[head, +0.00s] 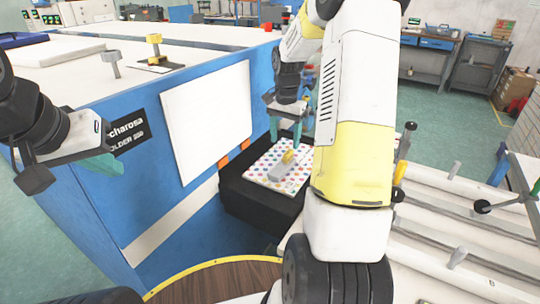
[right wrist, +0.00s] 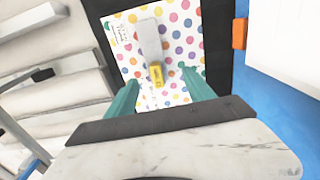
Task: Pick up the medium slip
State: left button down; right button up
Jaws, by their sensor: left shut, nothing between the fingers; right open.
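A flat grey piece (head: 285,170) with a yellow block (head: 289,156) lies on a polka-dot sheet (head: 262,172); I take it for the medium slip. In the right wrist view the grey piece (right wrist: 150,42) points away from me, and its yellow block (right wrist: 156,74) shows in the gap between my fingertips. My right gripper (head: 286,128) is open, with teal fingers (right wrist: 160,90) apart and nothing held. It is over the sheet; I cannot tell the exact height.
The dotted sheet lies on a black box (head: 245,200) against the blue bench (head: 135,185). A white panel (head: 207,122) is on the bench front. Grey (head: 112,62) and yellow (head: 155,48) upright pieces stand on the bench top. A white rack with rails (head: 440,235) is at right.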

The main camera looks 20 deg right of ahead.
aim_at(286, 154)
jog(key=f, duration=0.7)
jog(key=shift+s+d+f, duration=0.2)
jog(key=shift+s+f, duration=0.1)
jog(key=shift+s, duration=0.05)
grip_shut()
